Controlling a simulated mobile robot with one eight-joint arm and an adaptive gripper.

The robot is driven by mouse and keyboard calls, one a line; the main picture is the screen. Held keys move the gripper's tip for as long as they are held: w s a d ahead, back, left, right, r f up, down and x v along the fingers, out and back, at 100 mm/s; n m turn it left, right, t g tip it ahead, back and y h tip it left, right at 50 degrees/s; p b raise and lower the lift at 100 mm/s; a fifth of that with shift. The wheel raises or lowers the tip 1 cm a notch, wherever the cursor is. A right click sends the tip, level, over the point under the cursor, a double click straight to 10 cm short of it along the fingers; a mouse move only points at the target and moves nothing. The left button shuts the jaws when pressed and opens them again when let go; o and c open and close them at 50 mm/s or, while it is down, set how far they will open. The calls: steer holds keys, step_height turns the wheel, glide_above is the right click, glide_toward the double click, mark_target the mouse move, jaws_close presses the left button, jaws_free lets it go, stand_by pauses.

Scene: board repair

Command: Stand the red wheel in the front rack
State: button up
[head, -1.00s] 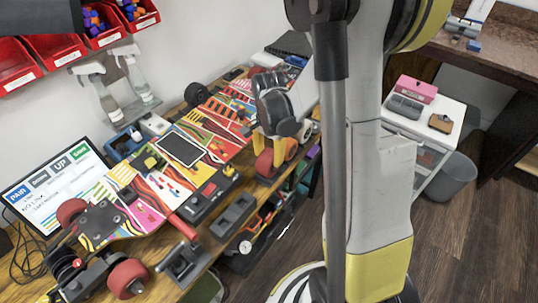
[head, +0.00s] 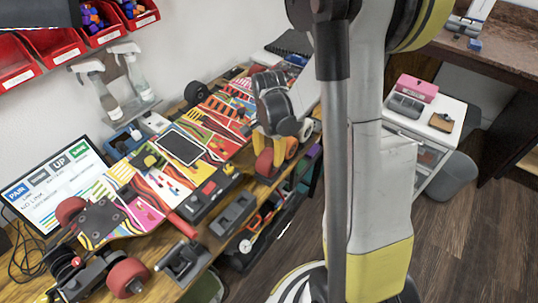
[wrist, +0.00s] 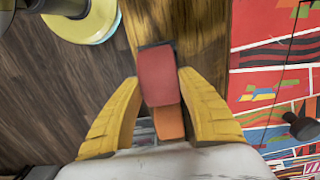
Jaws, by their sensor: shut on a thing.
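The red wheel (head: 264,162) is at the front edge of the workbench in the head view. It also shows in the wrist view (wrist: 157,76), between the two yellow fingers of my gripper (wrist: 155,88). My gripper (head: 266,150) points down and is shut on the red wheel. An orange wheel (head: 291,147) sits right beside it, and it also shows in the wrist view (wrist: 168,122). A dark holder (head: 232,214) with slots lies on the front edge of the bench, left of my gripper. I cannot tell whether the red wheel touches the surface below.
A colorful skateboard deck (head: 152,180) fills much of the bench. A second dark holder (head: 183,262) lies nearer. A screen (head: 55,190), spray bottles (head: 138,75) and red bins (head: 68,47) stand along the wall.

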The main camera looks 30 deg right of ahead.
steer(key=shift+f+b, duration=0.3)
steer(key=o, duration=1.2)
steer(key=shift+c, duration=1.1)
steer(key=shift+r, duration=0.1)
steer(key=shift+r+p, duration=2.8)
steer(key=shift+r, duration=0.9)
